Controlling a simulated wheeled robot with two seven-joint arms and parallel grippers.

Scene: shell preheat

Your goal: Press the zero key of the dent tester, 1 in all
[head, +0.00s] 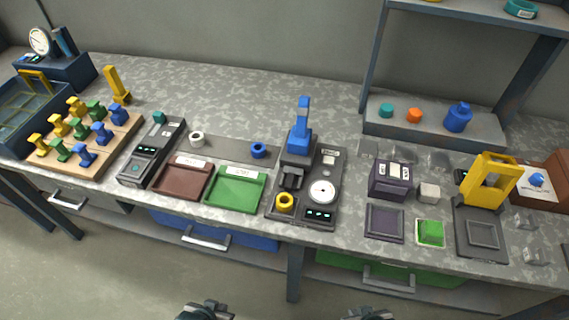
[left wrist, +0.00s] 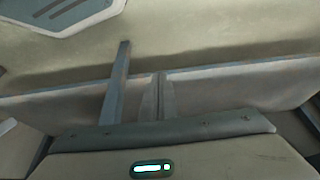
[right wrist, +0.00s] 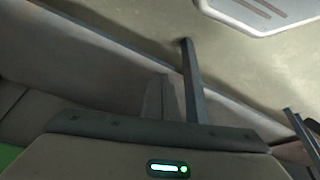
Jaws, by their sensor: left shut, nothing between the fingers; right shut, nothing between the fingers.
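A dark grey instrument with a blue upright post (head: 300,130), a round white plate (head: 322,192) and a small lit display (head: 319,215) stands at mid-bench. It looks like the dent tester, but its labels are too small to read. I cannot pick out its zero key for certain. A yellow ring (head: 284,201) sits at its front left. My left gripper (head: 205,311) and my right gripper (head: 369,314) show at the bottom edge of the head view, shut and empty. Both are in front of the bench, well apart from the instrument.
Left of the instrument are a green tray (head: 236,188), a brown tray (head: 183,177) and another dark device with a display (head: 150,152). A wooden rack (head: 92,150) of coloured pieces stands further left. A purple-grey box (head: 390,180) and a yellow-framed device (head: 488,185) stand right. A shelf (head: 435,130) rises behind.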

